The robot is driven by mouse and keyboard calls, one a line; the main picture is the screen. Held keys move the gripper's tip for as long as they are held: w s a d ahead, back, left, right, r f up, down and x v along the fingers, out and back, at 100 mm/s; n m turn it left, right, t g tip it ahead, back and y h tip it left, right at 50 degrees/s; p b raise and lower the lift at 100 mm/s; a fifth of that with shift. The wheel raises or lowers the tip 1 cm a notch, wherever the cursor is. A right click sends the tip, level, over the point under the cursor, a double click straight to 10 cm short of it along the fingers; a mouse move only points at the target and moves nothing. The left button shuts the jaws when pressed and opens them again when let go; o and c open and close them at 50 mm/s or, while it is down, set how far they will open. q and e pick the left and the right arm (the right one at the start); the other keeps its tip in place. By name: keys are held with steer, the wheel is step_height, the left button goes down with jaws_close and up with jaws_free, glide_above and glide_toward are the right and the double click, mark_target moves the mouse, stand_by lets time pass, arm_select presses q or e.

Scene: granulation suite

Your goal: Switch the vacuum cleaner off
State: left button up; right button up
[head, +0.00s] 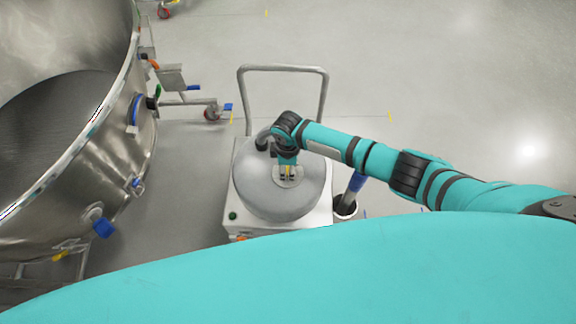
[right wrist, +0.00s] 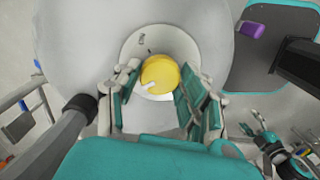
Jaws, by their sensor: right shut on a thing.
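The vacuum cleaner (head: 258,185) is a rounded grey drum lid on a boxy base, with a push bar behind it. On its lid is a round pale switch plate (right wrist: 132,52) with a yellow knob (right wrist: 160,74). A white pointer on the knob points to the lower left in the right wrist view, away from the printed label and its tick. My right gripper (head: 287,176) reaches down onto the lid. Its fingers (right wrist: 162,92) are shut on the knob from both sides. My left gripper (right wrist: 257,122) shows small at the lower right of the right wrist view, fingers apart and empty.
A large steel vessel (head: 125,165) with blue-handled fittings stands left of the cleaner. A black hose (head: 262,140) joins the lid, and a blue-handled wand (head: 355,183) stands at the cleaner's right. The floor behind and to the right is clear.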

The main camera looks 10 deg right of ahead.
stand_by(0.4)
steer(key=o, duration=1.2)
step_height(320, 180, up, 12)
